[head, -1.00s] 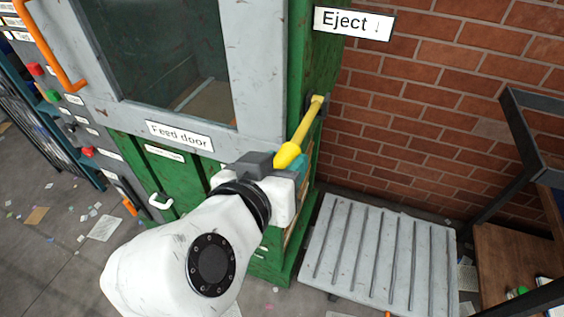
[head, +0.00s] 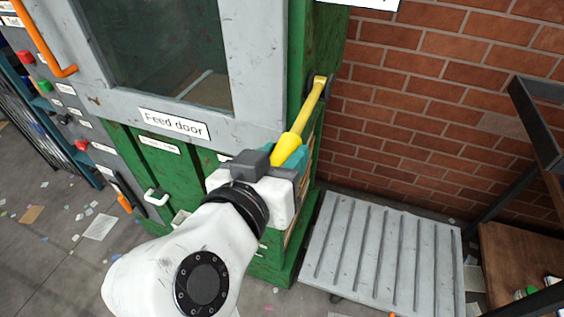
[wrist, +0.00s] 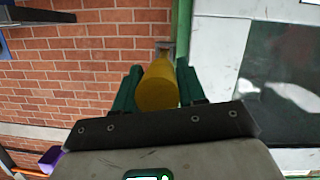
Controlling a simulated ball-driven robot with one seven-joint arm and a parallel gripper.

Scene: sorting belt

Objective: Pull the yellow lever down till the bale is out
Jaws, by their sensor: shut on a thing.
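The yellow lever (head: 304,116) is fixed to the right side of the green baler (head: 315,45) and slants down toward my gripper. My gripper (head: 287,155) is shut on the lever's thick lower end. In the wrist view the lever (wrist: 158,88) lies between the two teal fingers of my gripper (wrist: 157,90). The bale is not clearly visible; some tan material shows at the baler's right side, partly hidden behind my gripper.
A grey ribbed platform (head: 380,250) stands low to the right of the baler. A brick wall (head: 430,120) is behind it. A wooden table (head: 520,265) with a dark frame is at the far right. Scraps of litter lie on the floor at left.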

